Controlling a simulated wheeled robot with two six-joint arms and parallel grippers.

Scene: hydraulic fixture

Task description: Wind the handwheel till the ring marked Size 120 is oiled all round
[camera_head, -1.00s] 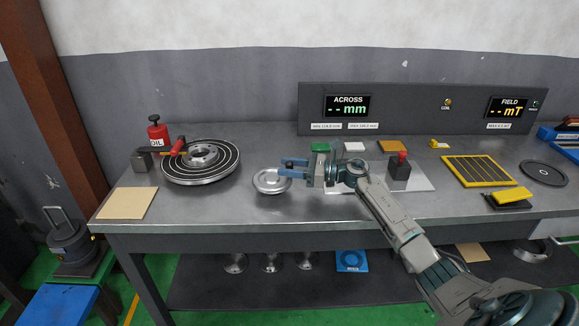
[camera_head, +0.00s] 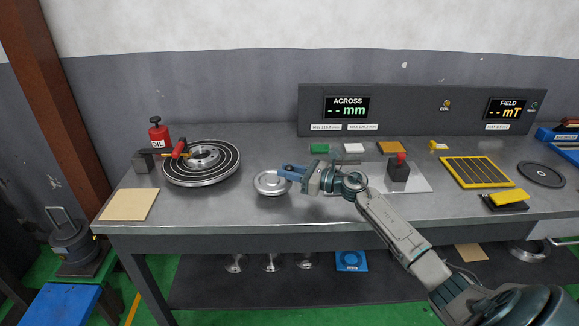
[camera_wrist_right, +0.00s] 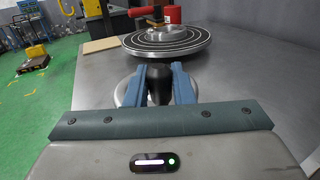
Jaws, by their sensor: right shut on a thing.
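The handwheel (camera_head: 270,184) is a small silver disc on the bench, left of centre. My right gripper (camera_head: 285,171) is shut on its black knob (camera_wrist_right: 159,84), at the wheel's right side in the head view. The blue fingers press the knob from both sides. Behind the wheel, a steel ring (camera_head: 204,155) lies in the middle of a round, dark, grooved table (camera_head: 200,177). A red-and-yellow oiler (camera_head: 178,149) reaches over the ring. I cannot read a size mark on the ring or tell how much of it is oiled. My left gripper is out of view.
A red oil can (camera_head: 159,134) and a dark block (camera_head: 144,161) stand left of the round table. A tan board (camera_head: 129,204) lies at the front left. A black block with a red knob (camera_head: 398,170) stands right of my arm. The bench front beside the handwheel is clear.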

